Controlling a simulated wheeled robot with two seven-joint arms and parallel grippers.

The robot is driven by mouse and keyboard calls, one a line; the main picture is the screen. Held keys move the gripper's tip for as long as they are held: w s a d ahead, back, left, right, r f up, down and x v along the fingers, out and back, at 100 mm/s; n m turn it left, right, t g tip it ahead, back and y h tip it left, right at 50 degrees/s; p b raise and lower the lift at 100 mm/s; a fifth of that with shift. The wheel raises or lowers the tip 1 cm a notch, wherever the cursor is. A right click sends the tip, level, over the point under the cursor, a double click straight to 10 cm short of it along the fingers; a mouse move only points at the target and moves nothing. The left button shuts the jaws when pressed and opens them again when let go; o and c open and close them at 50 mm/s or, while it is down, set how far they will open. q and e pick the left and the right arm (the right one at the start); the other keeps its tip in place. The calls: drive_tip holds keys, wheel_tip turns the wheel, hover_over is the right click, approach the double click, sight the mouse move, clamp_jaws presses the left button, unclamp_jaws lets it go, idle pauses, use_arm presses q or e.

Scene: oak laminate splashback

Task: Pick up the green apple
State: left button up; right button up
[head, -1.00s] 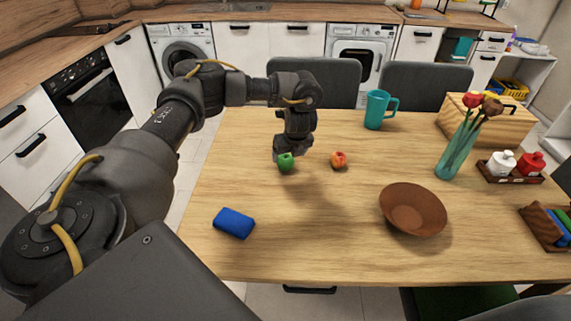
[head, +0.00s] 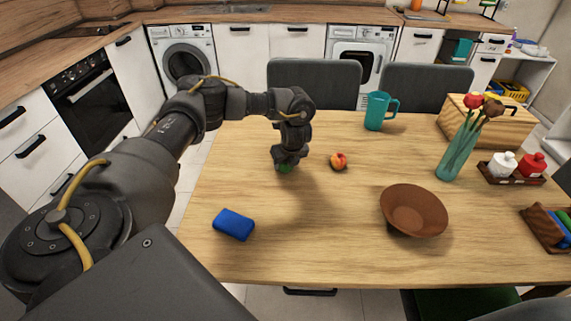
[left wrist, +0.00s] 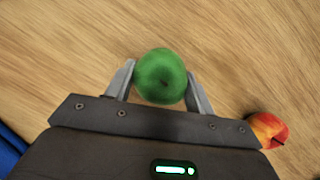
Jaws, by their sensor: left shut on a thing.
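The green apple (left wrist: 161,77) sits between the two fingers of my left gripper (left wrist: 160,88) in the left wrist view, with a finger on each side. In the head view my left gripper (head: 285,165) is low over the table and covers most of the green apple (head: 284,169); only a sliver of green shows beneath it. The gripper is shut on the apple. I cannot tell whether the apple touches the table. My right gripper is not in view.
A red-yellow fruit (head: 339,161) lies close right of the gripper. A blue block (head: 234,224) and a brown bowl (head: 413,211) are nearer the front. A teal mug (head: 377,110) stands at the back, and a flower vase (head: 455,150) is at the right.

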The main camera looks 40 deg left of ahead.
use_arm(q)
drive_tip(key=shift+c, duration=0.6)
drive_tip(key=shift+r, duration=0.1)
